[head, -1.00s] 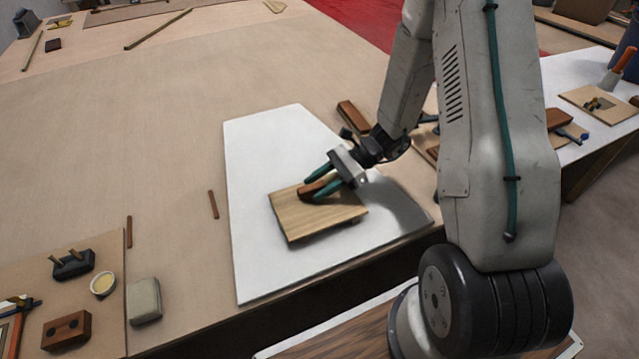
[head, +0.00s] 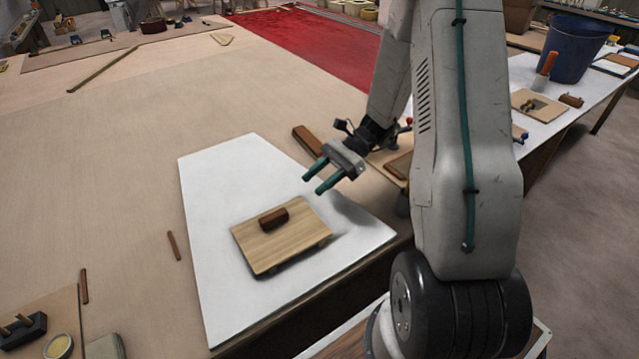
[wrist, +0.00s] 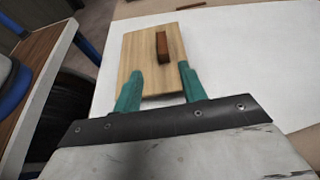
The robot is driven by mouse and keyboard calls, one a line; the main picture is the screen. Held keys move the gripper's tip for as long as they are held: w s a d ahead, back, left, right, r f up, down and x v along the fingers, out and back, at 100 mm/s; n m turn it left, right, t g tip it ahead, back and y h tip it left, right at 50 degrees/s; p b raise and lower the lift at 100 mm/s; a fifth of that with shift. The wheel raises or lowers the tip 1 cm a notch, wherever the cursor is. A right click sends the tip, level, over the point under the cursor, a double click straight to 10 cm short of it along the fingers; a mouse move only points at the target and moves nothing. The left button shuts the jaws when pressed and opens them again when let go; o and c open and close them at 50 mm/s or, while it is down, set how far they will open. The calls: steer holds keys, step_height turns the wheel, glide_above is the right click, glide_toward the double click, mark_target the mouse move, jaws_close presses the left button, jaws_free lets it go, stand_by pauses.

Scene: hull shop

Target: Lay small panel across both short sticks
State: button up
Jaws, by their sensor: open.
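The small wooden panel (head: 290,244) lies raised a little above the white sheet (head: 215,180). Short supports show under its near edge, one at the right corner (head: 323,241); the rest of them is hidden beneath it. A dark red-brown block (head: 273,219) rests on top of the panel. The panel (wrist: 140,52) and the block (wrist: 163,45) also show in the wrist view, ahead of the fingers. My gripper (head: 313,183) has green fingers, is open and empty, and hangs above and to the right of the panel, apart from the block.
A brown wood block (head: 307,140) lies behind the sheet's upper right edge. Two thin brown sticks lie left of the sheet, one here (head: 174,246). A blue bucket (head: 572,48) stands on the right bench. The tan table left of the sheet is mostly clear.

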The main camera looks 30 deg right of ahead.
steer(key=s+a+r+n+g+h, duration=0.1)
steer(key=s+a+r+n+h, duration=0.3)
steer(key=r, duration=0.3)
steer(key=s+a+r+n+g+h, duration=0.2)
steer(key=s+a+r+n, duration=0.1)
steer(key=s+r+n, duration=0.3)
steer(key=s+r+n+t+h, duration=0.4)
steer(key=s+r+n+h, duration=0.3)
steer(key=s, duration=0.4)
steer(key=shift+s+a+r+n+t, duration=0.3)
steer(key=shift+s+a+r, duration=0.1)
steer(key=shift+r, duration=0.45)
